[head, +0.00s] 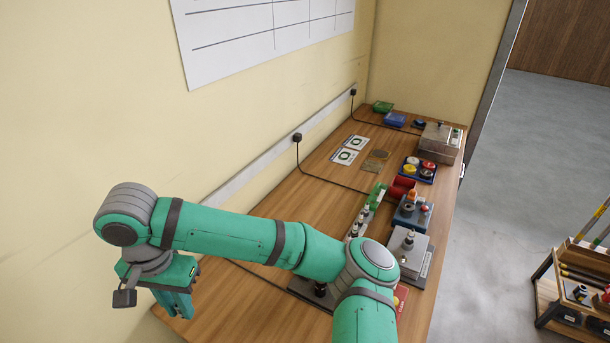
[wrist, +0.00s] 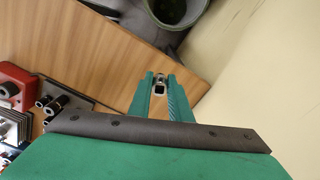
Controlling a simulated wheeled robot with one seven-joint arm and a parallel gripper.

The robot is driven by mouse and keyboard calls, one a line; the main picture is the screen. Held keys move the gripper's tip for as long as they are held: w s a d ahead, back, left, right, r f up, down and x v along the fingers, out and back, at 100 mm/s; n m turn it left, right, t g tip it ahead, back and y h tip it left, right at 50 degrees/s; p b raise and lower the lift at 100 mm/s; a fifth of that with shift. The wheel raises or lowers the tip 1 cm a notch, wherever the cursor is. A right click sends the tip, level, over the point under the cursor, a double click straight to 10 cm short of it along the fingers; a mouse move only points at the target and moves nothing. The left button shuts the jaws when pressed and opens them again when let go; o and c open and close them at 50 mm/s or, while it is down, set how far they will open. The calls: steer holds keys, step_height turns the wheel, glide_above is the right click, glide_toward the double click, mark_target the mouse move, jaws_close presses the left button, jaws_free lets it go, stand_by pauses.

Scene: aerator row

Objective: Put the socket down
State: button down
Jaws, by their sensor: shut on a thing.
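My gripper (wrist: 160,82) is shut on a small metal socket (wrist: 159,89) in the wrist view. The socket shows a dark square opening and sits between the two green fingers. In the head view my gripper (head: 174,302) points down at the near left end of the wooden bench (head: 325,165), close to the wall. The socket cannot be made out in the head view. In the wrist view bare wood shows beyond the fingers. I cannot tell how high the socket is above the bench.
In the wrist view, several dark sockets (wrist: 56,102) stand on a plate at left beside a red block (wrist: 15,84). A round dark container (wrist: 180,8) is beyond the bench edge. In the head view, a steel box (head: 440,140) and other fixtures fill the bench's right side.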

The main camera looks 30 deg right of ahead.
glide_above(213, 289)
steer(key=s, duration=0.1)
steer(key=f, duration=0.8)
steer(key=shift+a+f, duration=0.2)
steer(key=shift+a, duration=0.05)
steer(key=shift+w+d+f, duration=0.15)
steer(key=shift+w+f, duration=0.15)
steer(key=shift+f, duration=0.15)
steer(key=shift+w+d+f, duration=0.1)
steer(key=shift+w+f, duration=0.05)
steer(key=shift+f, duration=0.8)
steer(key=shift+w+d+f, duration=0.1)
steer(key=shift+f, duration=0.8)
steer(key=shift+a, duration=0.1)
steer(key=c, duration=1.6)
jaws_free()
steer(key=shift+f, duration=0.15)
steer(key=shift+c, duration=0.2)
